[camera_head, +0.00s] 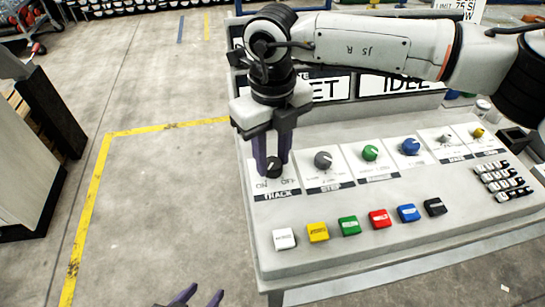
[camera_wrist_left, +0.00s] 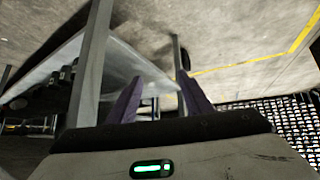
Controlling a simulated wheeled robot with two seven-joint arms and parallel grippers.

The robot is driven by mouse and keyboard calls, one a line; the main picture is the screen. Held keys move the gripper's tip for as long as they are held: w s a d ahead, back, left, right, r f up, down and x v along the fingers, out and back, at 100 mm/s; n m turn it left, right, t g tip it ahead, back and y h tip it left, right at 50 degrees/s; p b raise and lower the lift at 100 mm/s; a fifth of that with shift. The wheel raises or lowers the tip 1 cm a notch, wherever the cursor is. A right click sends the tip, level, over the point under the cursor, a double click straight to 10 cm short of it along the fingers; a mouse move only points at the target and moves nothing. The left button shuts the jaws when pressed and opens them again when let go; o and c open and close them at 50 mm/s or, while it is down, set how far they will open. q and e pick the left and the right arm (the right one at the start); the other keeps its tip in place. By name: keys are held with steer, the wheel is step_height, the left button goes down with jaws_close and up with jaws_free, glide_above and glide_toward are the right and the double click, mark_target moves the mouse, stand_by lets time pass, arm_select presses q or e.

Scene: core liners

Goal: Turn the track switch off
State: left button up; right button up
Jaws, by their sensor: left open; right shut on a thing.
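The track switch (camera_head: 274,167) is a black knob at the left end of the console's upper row, above the label TRACK, with ON and OFF printed below it. The knob's white mark is partly hidden by my fingers, so I cannot tell its setting. My right gripper (camera_head: 272,165) points down with its purple fingers on both sides of this knob, shut on it. My left gripper (camera_head: 195,296) is open and empty at the bottom edge of the head view, left of the console; its fingers also show in the left wrist view (camera_wrist_left: 158,98).
The console (camera_head: 400,240) carries more knobs to the right, including a grey knob (camera_head: 323,160) and a green knob (camera_head: 370,153). Coloured buttons, such as a white one (camera_head: 284,239), line the front. Black keys (camera_head: 503,182) sit at right. Floor left of the console is clear.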

steer(key=n+b, duration=0.2)
steer(key=n, duration=0.1)
steer(key=shift+f+n, duration=0.1)
steer(key=shift+n, duration=0.2)
steer(key=shift+n+b, duration=0.55)
steer(key=shift+n, duration=0.35)
steer(key=n+b, duration=0.1)
steer(key=n, duration=0.1)
steer(key=shift+n, duration=0.4)
steer(key=n+b, duration=0.1)
steer(key=n, duration=0.2)
steer(key=shift+n, duration=0.3)
steer(key=n, duration=0.4)
steer(key=shift+b, duration=0.3)
arm_select(q)
steer(key=f, duration=0.1)
steer(key=d+f, duration=0.1)
steer(key=f, duration=0.1)
steer(key=shift+w+d+f, duration=0.2)
steer(key=shift+w+f, duration=0.15)
steer(key=shift+w, duration=0.05)
arm_select(e)
steer(key=shift+r+n, duration=0.2)
steer(key=shift+n, duration=0.1)
arm_select(q)
steer(key=shift+s+f, duration=0.1)
steer(key=shift+s, duration=0.1)
